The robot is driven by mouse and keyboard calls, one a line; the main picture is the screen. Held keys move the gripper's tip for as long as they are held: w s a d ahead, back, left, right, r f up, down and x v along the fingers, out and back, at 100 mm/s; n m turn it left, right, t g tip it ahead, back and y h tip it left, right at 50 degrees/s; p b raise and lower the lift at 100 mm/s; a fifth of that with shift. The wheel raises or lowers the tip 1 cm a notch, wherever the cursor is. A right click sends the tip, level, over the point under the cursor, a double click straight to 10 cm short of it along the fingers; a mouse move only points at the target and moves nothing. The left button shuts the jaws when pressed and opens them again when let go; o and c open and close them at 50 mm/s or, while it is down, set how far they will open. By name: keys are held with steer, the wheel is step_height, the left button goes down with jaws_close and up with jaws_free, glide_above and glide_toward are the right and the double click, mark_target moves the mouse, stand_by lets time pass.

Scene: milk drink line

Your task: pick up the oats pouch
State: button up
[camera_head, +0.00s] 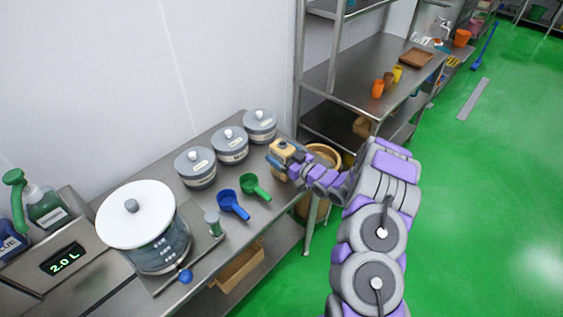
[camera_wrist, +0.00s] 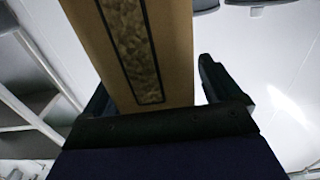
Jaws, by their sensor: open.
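The oats pouch (camera_wrist: 138,50) fills the upper middle of the wrist view, tan with a dark-edged window of oat flakes. It stands between the two dark fingers of my gripper (camera_wrist: 160,95). A gap shows between the pouch and the right finger; the left finger is close to the pouch's left side. My gripper is open around it. In the head view my gripper (camera_head: 279,156) is at the right end of the steel table, with the small tan pouch (camera_head: 284,147) at its tip. Contact there is too small to tell.
Several grey lidded jars, including one (camera_head: 259,125) close to my gripper, line the table's back. Blue (camera_head: 233,204) and green (camera_head: 256,187) scoops lie in front. A large white-lidded container (camera_head: 150,243) stands left. A steel shelf (camera_head: 365,75) rises behind; green floor is open at right.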

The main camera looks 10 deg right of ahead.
steer(key=shift+d, duration=0.3)
steer(key=c, duration=0.4)
steer(key=shift+a, duration=0.1)
steer(key=c, duration=1.1)
